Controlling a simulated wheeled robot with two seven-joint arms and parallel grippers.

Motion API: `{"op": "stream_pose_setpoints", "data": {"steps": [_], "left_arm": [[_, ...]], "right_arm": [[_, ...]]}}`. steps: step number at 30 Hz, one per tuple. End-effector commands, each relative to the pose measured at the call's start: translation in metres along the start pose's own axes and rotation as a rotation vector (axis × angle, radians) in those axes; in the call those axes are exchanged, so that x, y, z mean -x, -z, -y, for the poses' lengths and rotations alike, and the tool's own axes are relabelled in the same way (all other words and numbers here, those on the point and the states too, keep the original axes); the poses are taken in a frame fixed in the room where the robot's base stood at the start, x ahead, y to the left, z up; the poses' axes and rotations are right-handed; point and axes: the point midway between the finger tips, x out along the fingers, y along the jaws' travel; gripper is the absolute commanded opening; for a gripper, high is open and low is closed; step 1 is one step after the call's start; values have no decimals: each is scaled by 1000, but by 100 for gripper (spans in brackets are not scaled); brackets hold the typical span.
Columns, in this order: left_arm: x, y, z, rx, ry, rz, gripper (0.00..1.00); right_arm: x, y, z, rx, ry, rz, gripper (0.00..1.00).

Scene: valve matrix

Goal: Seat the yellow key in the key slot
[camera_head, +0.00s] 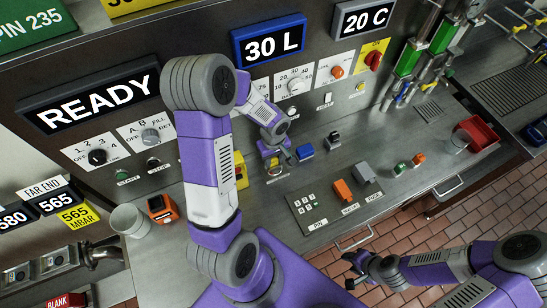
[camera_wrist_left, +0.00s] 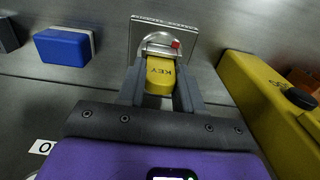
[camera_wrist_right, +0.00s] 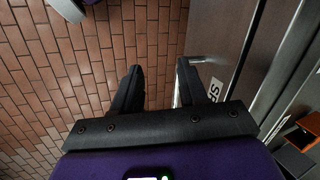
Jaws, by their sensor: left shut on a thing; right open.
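The yellow key (camera_wrist_left: 160,78), marked KEY, sits between the fingers of my left gripper (camera_wrist_left: 160,92) in the left wrist view. The gripper is shut on it. The key's far end is at the rounded metal fitting of the key slot (camera_wrist_left: 138,45), a square steel plate with a small red mark. I cannot tell how deep the key is in the slot. In the head view my left gripper (camera_head: 283,157) is low over the counter, and my own arm partly hides that spot. My right gripper (camera_wrist_right: 158,85) is open and empty, over the brick floor; it also shows in the head view (camera_head: 350,270).
A yellow box (camera_wrist_left: 255,95) stands close to the right of my left gripper. A blue block (camera_wrist_left: 62,47) lies to the left of the slot plate. Orange and grey blocks (camera_head: 363,173) stand farther right on the counter. A white cup (camera_head: 130,221) is at the left edge.

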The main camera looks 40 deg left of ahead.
Motion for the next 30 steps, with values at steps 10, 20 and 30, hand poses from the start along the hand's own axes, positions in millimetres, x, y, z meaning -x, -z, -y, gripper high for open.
{"op": "stream_pose_setpoints", "data": {"steps": [10,20,30], "left_arm": [[-3,0,0,0,0,0,61],[2,0,0,0,1,0,61],[71,1,-1,0,-6,-5,61]], "right_arm": [[-3,0,-1,0,0,0,43],[2,0,1,0,0,0,43],[9,0,4,0,0,0,43]]}}
